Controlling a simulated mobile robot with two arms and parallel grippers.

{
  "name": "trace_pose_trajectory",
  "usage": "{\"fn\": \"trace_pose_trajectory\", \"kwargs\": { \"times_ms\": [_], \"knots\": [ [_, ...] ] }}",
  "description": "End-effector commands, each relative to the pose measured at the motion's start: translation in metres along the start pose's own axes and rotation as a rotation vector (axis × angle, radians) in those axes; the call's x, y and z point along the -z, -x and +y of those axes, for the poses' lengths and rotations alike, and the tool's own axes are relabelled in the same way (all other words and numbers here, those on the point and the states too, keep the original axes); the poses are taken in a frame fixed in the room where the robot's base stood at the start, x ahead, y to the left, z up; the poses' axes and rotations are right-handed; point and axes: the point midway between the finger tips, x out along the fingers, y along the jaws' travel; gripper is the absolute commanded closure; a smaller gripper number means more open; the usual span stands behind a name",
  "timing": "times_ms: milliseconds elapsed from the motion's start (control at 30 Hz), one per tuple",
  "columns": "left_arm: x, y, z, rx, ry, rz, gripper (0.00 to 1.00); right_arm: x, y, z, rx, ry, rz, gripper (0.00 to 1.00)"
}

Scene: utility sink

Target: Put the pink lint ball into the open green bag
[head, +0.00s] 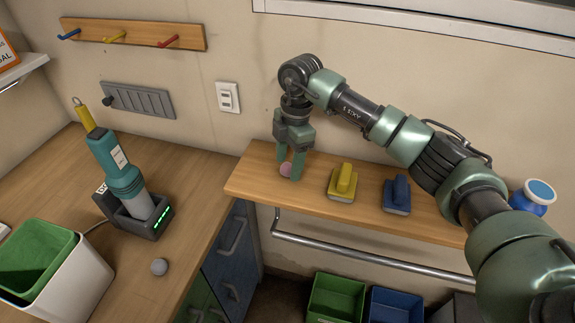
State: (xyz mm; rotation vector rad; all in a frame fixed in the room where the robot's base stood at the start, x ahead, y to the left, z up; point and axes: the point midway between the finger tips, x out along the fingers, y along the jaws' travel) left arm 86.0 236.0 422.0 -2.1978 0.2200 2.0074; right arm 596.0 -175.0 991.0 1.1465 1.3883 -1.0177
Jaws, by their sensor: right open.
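The pink lint ball (286,170) sits on the wooden shelf near its left end, partly hidden by my right gripper. My right gripper (291,166) points down over it from above, with its green fingers open and around the ball. I cannot tell whether the fingers touch it. The open green bag (35,250) lines a white bin on the counter at the lower left. My left gripper is not in view.
A yellow brush (343,181) and a blue brush (397,194) stand right of the gripper on the shelf (310,196). A rail (370,259) runs below the shelf.

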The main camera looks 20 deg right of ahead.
Motion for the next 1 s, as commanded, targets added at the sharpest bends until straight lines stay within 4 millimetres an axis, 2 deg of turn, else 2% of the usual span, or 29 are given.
{"fn": "trace_pose_trajectory", "kwargs": {
  "times_ms": [233,433,467,1000],
  "knots": [
    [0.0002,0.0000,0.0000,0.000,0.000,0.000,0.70,0.0004,-0.0027,0.0003,-0.001,0.001,0.001,0.42],
    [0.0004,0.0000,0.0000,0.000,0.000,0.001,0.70,0.0006,-0.0024,0.0003,-0.001,0.002,0.001,0.98],
    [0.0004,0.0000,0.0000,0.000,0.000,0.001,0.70,0.0006,-0.0024,0.0003,-0.001,0.002,0.001,1.00],
    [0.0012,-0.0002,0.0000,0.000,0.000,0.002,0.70,0.0007,-0.0016,0.0004,-0.001,0.002,0.001,1.00]
  ]
}}
